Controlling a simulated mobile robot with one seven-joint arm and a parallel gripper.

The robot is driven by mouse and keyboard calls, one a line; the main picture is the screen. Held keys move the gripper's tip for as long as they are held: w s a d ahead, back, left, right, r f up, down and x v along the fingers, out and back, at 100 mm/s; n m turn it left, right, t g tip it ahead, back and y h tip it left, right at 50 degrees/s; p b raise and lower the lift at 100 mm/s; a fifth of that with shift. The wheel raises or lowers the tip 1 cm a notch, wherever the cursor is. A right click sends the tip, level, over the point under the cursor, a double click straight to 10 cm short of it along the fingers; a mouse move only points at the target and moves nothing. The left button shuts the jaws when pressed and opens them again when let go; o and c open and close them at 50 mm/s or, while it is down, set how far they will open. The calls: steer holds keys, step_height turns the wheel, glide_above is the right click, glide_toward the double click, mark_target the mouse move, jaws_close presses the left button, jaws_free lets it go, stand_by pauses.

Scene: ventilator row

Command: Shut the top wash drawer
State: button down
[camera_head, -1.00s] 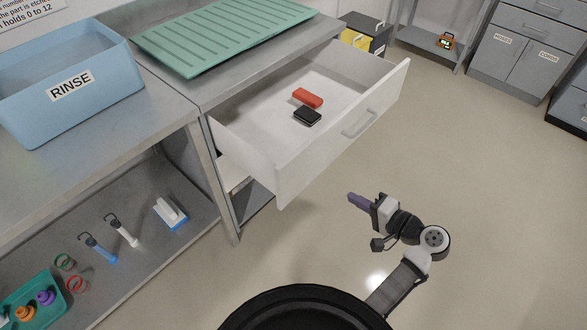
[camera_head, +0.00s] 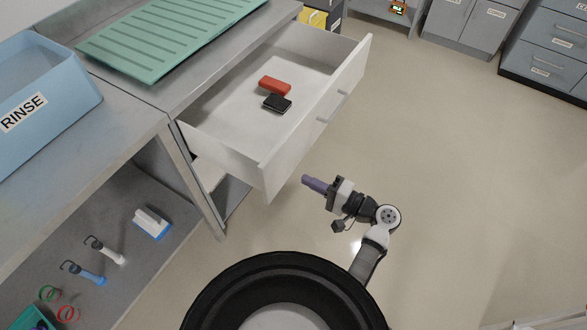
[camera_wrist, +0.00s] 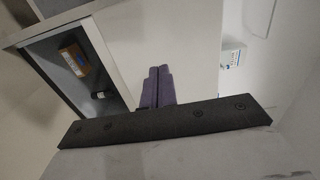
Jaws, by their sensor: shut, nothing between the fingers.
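The top wash drawer (camera_head: 268,178) is a white drawer pulled well out from under the metal bench in the head view. A red block (camera_head: 274,86) and a black flat item (camera_head: 277,103) lie inside it. Its bar handle (camera_head: 331,106) is on the outer face. My gripper (camera_head: 307,181) has purple fingers and is shut and empty, in front of the drawer front, apart from it in the head view. In the wrist view the shut fingers (camera_wrist: 158,75) point towards a pale surface, beside an open compartment (camera_wrist: 98,42) holding a brown box (camera_wrist: 74,58).
A green ribbed mat (camera_head: 170,35) lies on the bench above the drawer. A blue RINSE tub (camera_head: 60,85) stands at left. A lower shelf (camera_head: 150,190) holds brushes and rings. Grey cabinets (camera_head: 548,62) stand at the back right. The floor (camera_head: 460,180) to the right is clear.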

mark_target(284, 168)
steer(key=shift+p+x, duration=0.75)
steer(key=shift+x, duration=2.05)
steer(key=b+x, duration=0.7)
steer(key=x, duration=2.1)
steer(key=shift+w+a+f, duration=0.1)
steer(key=shift+f, duration=0.05)
steer(key=shift+w+a, duration=0.15)
steer(key=shift+a, duration=0.1)
steer(key=shift+w+a+r, duration=0.1)
steer(key=shift+r, duration=0.2)
steer(key=shift+a+r, duration=0.1)
